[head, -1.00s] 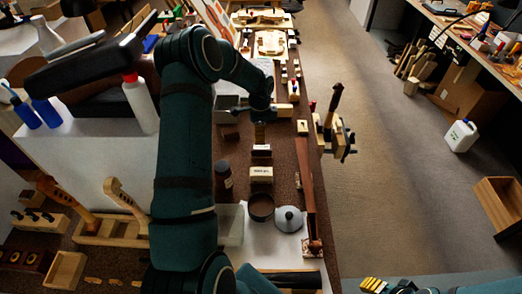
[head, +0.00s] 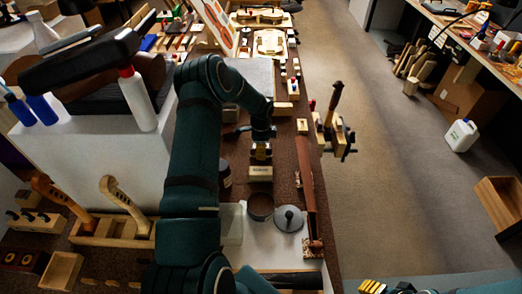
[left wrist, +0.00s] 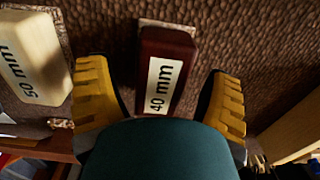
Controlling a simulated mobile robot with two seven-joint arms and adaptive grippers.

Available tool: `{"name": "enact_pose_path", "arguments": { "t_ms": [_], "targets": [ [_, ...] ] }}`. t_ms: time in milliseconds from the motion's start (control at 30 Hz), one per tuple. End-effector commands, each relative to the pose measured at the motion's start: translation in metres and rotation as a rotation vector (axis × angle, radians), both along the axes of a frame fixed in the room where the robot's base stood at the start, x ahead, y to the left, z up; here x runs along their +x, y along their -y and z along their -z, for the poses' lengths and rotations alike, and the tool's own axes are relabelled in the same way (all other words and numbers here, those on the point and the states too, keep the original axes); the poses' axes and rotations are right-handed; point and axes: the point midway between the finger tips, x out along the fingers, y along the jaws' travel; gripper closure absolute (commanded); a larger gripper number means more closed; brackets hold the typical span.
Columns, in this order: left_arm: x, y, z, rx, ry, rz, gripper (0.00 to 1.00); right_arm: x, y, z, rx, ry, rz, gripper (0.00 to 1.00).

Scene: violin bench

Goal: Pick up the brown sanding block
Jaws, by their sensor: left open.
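The brown sanding block (left wrist: 165,70) is dark reddish-brown with a white "40 mm" label. In the left wrist view it lies between the two yellow fingers of my left gripper (left wrist: 160,100), which is open, with a gap on each side. In the head view my left gripper (head: 261,148) is over the block's place on the bench and mostly hides it. A cream block (left wrist: 30,58) marked "50 mm" lies beside it; in the head view it is just nearer than the gripper (head: 260,173). My right gripper (head: 372,287) shows only partly at the bottom edge.
A dark round tin (head: 260,206) and a grey lidded pot (head: 289,218) stand nearer on the bench. A dark bottle (head: 225,174) is left of the gripper. A long brown wooden piece (head: 306,185) lies to the right, near the bench edge.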

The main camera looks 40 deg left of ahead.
Motion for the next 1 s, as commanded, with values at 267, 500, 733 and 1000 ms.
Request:
{"name": "enact_pose_path", "arguments": {
  "t_ms": [267,500,733,1000],
  "targets": [
    [0.000,0.000,0.000,0.000,0.000,0.000,0.69,0.000,0.000,0.000,0.000,0.000,0.000,0.53],
    [0.000,0.000,-0.001,0.000,0.000,0.000,0.95,0.000,0.000,0.000,0.000,0.000,0.000,0.53],
    [0.000,0.000,-0.003,0.000,0.000,0.000,0.95,0.000,0.000,-0.001,0.000,0.000,0.000,0.53],
    [0.001,0.000,-0.047,0.002,0.004,0.000,0.95,0.002,0.000,-0.007,-0.001,0.004,0.004,0.53]
  ]
}}
